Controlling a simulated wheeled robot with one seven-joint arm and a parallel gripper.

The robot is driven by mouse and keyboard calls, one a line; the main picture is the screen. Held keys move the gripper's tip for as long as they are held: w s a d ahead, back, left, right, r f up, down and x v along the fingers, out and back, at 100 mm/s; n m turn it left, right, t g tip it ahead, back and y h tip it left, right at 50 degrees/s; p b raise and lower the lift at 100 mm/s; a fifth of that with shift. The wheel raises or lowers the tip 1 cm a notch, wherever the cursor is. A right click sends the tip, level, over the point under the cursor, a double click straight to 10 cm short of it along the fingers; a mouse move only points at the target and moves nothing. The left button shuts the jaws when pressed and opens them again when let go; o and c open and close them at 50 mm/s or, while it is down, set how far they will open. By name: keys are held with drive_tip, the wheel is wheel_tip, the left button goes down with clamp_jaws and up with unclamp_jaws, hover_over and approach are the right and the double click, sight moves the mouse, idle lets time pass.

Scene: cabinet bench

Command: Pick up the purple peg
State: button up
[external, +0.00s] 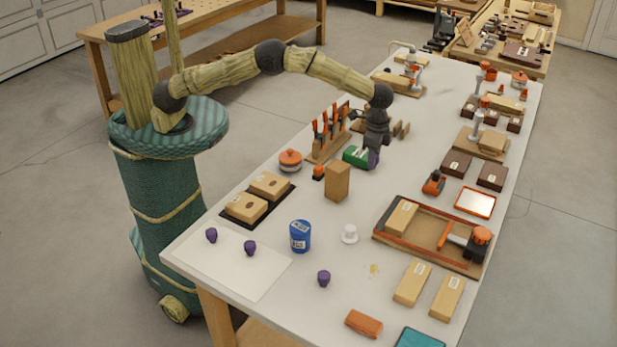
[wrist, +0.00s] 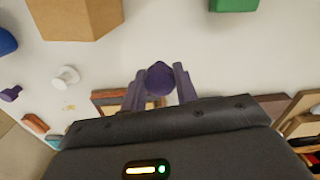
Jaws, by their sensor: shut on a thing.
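My gripper (external: 374,157) is over the middle of the bench, just right of a green box. In the wrist view its two fingers (wrist: 161,84) are closed on a purple peg (wrist: 158,77), whose rounded end shows between them. Whether the peg touches the bench is hard to tell. More purple pegs stand on the bench: two on a pale sheet at the near left, one (external: 211,235) and another (external: 250,247), and a third (external: 323,278) nearer the front middle. One purple peg also shows at the left of the wrist view (wrist: 11,94).
Close to my gripper are the green box (external: 356,156), a wooden block (external: 337,182) and a tool rack (external: 328,142). A wooden tray (external: 385,237) is at right. Bare bench lies between them.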

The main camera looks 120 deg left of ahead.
drive_tip(key=shift+r, duration=0.4)
idle(0.5)
drive_tip(key=d+m, duration=0.8)
drive_tip(key=d, duration=1.7)
drive_tip(key=s+d+m, duration=0.4)
drive_tip(key=s+d, duration=0.1)
drive_tip(key=d, duration=0.7)
drive_tip(key=s+d+m, duration=0.5)
drive_tip(key=d, duration=0.7)
drive_tip(key=shift+d, duration=0.25)
